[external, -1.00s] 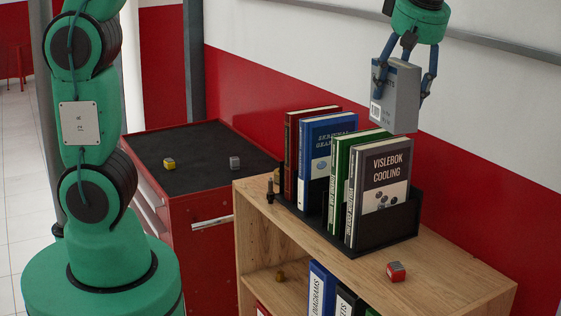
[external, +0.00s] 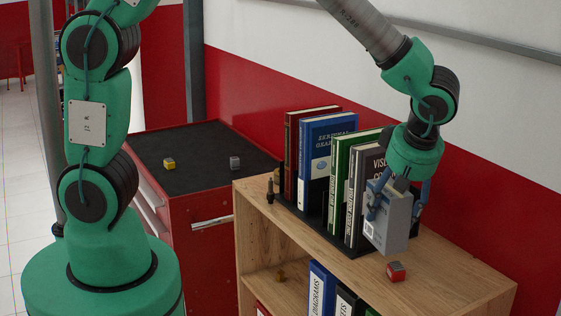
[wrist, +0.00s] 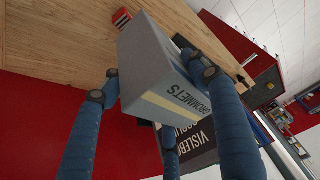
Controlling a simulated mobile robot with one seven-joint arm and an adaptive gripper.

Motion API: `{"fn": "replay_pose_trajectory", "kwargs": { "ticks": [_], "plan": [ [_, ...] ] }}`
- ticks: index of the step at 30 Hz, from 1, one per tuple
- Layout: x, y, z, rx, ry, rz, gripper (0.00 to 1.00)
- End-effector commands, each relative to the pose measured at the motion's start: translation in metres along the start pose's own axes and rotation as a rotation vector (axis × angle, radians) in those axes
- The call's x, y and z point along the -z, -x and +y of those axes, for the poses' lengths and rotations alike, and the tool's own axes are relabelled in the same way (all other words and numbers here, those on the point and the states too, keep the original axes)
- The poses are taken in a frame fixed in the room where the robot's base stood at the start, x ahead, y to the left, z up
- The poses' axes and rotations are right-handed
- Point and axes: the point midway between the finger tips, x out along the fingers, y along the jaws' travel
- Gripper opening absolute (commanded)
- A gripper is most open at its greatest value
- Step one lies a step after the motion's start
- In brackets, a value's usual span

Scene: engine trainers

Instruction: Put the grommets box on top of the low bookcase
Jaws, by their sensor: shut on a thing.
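The grommets box (external: 388,232) is a grey box with dark lettering. My gripper (external: 394,192) is shut on it and holds it upright in front of the book rack, by the low bookcase's wooden top (external: 455,284). I cannot tell whether the box's lower edge touches the top. In the wrist view the grommets box (wrist: 157,68) shows its "GROMMETS" label between my blue fingers (wrist: 155,85), with the bookcase top (wrist: 55,35) beyond it.
A black rack (external: 312,232) of several upright books stands behind and left of the box. A dark figurine (external: 270,190) stands at the left end. The top's right end is clear.

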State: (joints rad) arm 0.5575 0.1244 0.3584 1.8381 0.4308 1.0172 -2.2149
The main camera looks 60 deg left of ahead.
Motion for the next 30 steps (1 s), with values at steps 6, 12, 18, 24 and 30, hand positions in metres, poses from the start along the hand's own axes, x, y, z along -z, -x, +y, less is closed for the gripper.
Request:
{"fn": "replay_pose_trajectory", "kwargs": {
  "ticks": [6,12,18,24,30],
  "plan": [
    [-0.006,-0.015,0.000,0.000,0.000,0.000,0.25],
    [-0.007,-0.016,0.000,0.000,0.000,0.000,0.25],
    [-0.007,-0.016,0.002,0.000,0.000,0.000,0.25],
    [-0.010,-0.015,0.016,-0.001,0.000,-0.001,0.25],
    [-0.015,-0.016,0.041,0.000,0.000,0.000,0.25]
  ]
}}
